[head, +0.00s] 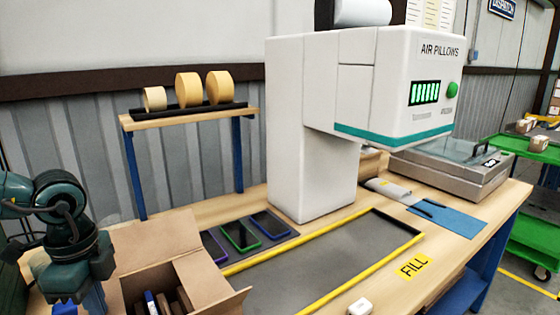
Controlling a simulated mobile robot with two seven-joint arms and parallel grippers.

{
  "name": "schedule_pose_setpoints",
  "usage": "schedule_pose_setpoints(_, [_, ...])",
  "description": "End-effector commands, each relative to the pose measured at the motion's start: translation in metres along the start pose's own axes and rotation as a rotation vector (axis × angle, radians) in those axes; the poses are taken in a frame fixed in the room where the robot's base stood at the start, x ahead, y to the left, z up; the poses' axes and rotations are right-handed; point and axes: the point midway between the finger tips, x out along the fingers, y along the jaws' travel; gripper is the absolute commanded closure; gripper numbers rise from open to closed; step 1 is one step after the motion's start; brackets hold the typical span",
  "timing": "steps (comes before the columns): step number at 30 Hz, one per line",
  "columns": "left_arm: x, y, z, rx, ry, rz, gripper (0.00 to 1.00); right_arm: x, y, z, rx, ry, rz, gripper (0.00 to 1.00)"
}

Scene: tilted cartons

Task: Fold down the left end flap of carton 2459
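An open brown carton (193,265) stands at the lower left of the head view, cut off by the bottom edge. No number shows on it, so I cannot tell whether it is carton 2459. A wide cardboard panel stands up at its back, and a flap sticks outward at its right. Its left side is partly behind my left arm and out of frame. Several dark and brown items lie inside. My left gripper (75,285) points down just left of the carton; its fingertips are not clear, nor is any contact. My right gripper is not in view.
A white air-pillow machine (315,120) stands on the wooden bench behind a yellow-edged grey fill area (330,262). Several phone-like devices (240,233) lie right of the carton. A shelf with tape rolls (190,117) stands behind. A small white block (360,306) lies in front.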

Motion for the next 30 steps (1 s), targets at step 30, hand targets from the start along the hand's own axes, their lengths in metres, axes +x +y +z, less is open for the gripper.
schedule_pose_setpoints(30, [-0.065,0.000,0.000,0.000,0.000,0.000,1.00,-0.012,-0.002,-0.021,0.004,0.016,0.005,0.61])
